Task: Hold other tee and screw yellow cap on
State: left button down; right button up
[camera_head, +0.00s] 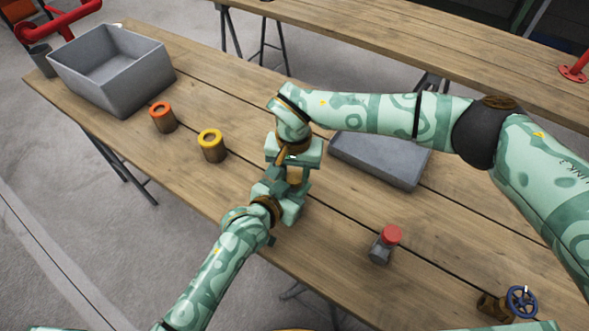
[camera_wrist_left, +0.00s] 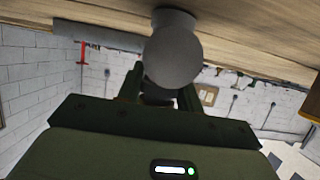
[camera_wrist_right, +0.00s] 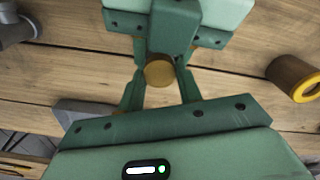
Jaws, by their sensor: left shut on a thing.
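My left gripper (camera_head: 277,188) is shut on a grey rounded tee (camera_wrist_left: 175,50), which shows close up in the left wrist view. The tee is mostly hidden by the grippers in the head view. My right gripper (camera_head: 294,160) is right above the left one, the two almost touching. A yellow-brown round piece (camera_wrist_right: 158,72), probably the yellow cap, shows between the right fingers. It also shows between the grippers in the head view (camera_head: 295,174). I cannot tell whether the right fingers grip it or whether it touches the tee.
A yellow-ringed brown cylinder (camera_head: 211,147) and an orange-ringed one (camera_head: 162,117) stand left of the grippers. A red-capped grey tee (camera_head: 381,248) and a blue-wheeled valve (camera_head: 521,302) are right.

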jog(key=m, duration=1.3)
jog(key=shift+m, duration=0.3)
jog(key=m, duration=0.6)
pick_arm(q)
jog(key=shift+d, duration=0.1)
pick_arm(e)
jog(key=m, duration=0.4)
jog(key=shift+m, duration=0.3)
jog(key=o, duration=1.1)
pick_arm(q)
jog(key=shift+r, duration=0.1)
pick_arm(e)
jog(key=shift+s, duration=0.15)
pick_arm(q)
jog(key=shift+w, duration=0.1)
pick_arm(e)
jog(key=shift+s+a, duration=0.1)
jog(key=shift+a, duration=0.05)
